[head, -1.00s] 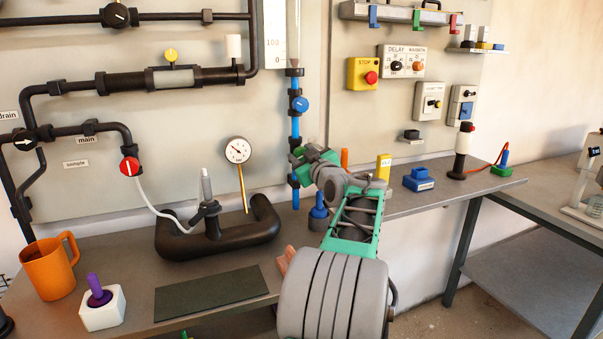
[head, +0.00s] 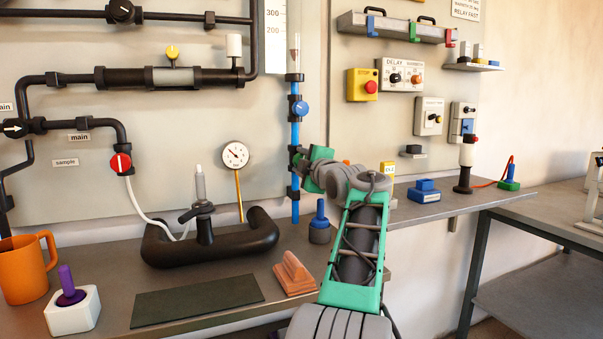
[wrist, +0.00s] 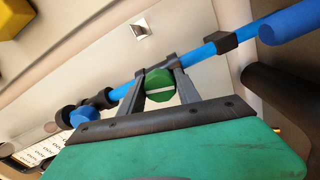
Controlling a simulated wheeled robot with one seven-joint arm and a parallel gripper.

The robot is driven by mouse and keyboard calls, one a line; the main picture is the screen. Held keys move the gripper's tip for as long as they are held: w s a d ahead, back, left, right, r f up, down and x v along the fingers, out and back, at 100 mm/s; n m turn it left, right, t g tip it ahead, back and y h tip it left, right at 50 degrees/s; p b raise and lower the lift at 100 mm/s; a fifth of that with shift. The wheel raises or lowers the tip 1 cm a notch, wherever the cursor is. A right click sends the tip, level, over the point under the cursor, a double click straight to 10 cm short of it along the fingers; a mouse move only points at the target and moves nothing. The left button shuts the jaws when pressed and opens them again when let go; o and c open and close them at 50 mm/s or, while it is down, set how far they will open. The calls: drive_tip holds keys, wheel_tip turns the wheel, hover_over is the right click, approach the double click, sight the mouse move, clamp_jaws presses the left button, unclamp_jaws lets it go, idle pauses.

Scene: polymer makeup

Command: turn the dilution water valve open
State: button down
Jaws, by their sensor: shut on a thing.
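A green valve knob (wrist: 159,87) with a pale line across it sits on the blue pipe (wrist: 195,54). In the wrist view my gripper (wrist: 158,80) has one dark finger on each side of the knob and is shut on it. The pale line lies near level in that view, at a slant to the pipe. The blue knob also shows in the wrist view (wrist: 83,117).
A pressure gauge (head: 236,155) and a thick dark pipe loop (head: 210,240) stand left of my arm. A terracotta block (head: 293,275) and a blue-topped weight (head: 320,222) lie near my forearm. An orange mug (head: 23,270) is far left.

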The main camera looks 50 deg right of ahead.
drive_tip(key=shift+f+n+b, duration=0.1)
drive_tip(key=shift+n+b, duration=0.65)
drive_tip(key=shift+n, duration=0.55)
drive_tip(key=c, duration=0.9)
unclamp_jaws()
drive_tip(key=v, duration=0.8)
drive_tip(key=shift+d, duration=0.1)
